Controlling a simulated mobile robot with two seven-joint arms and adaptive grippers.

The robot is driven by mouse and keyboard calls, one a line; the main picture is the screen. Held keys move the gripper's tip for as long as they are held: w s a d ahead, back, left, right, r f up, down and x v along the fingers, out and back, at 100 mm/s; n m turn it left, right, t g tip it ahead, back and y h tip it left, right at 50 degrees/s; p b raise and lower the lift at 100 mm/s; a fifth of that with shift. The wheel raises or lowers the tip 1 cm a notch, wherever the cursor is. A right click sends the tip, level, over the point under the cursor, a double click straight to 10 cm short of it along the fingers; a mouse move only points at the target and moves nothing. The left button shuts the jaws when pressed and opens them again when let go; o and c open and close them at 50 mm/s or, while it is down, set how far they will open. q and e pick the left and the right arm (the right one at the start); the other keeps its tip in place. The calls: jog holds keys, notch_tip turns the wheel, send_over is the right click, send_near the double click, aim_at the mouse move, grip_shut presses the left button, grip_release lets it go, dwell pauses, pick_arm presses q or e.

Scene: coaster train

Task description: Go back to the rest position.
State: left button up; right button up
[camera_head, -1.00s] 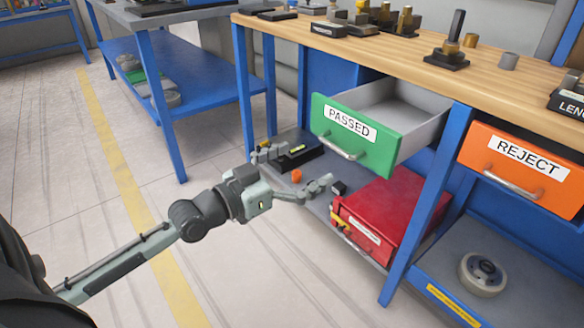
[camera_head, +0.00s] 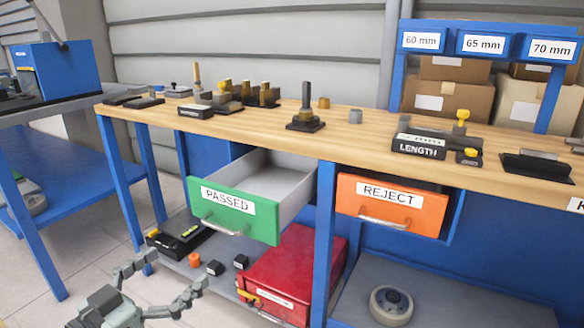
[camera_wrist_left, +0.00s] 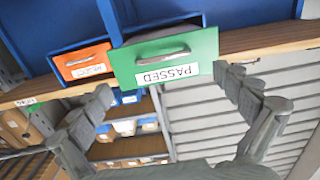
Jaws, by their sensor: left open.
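My left gripper (camera_head: 166,283) is open and empty at the lower left of the head view, in front of and below the green PASSED drawer (camera_head: 232,212). The drawer is pulled out, and its visible inside looks empty. In the left wrist view, the open fingers (camera_wrist_left: 165,105) spread on both sides of the picture, with the PASSED drawer front (camera_wrist_left: 168,62) beyond them and apart from them. My right gripper is in neither view.
The wooden workbench (camera_head: 262,122) carries several gauges and fixtures, including the LENGTH gauge (camera_head: 418,145). A red toolbox (camera_head: 294,275) and small parts lie on the lower shelf. A grey wheel-like part (camera_head: 391,304) lies lower right. A blue table (camera_head: 70,190) stands at left, with floor between.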

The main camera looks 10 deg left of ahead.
pick_arm(q)
jog(key=s+f+n+g+y+p, duration=0.1)
jog(key=s+f+g+y, duration=0.15)
jog(key=f, duration=0.75)
jog(key=s+f+g+y+p, duration=0.1)
jog(key=s+f+g+y, duration=0.2)
jog(key=f, duration=0.7)
jog(key=s+f+n+g+y+p, duration=0.1)
jog(key=s+f+g+y, duration=0.1)
jog(key=s+f+g, duration=0.6)
jog(key=s+f, duration=0.2)
jog(key=s, duration=0.1)
jog(key=shift+f+p, duration=0.15)
jog(key=shift+p, duration=0.2)
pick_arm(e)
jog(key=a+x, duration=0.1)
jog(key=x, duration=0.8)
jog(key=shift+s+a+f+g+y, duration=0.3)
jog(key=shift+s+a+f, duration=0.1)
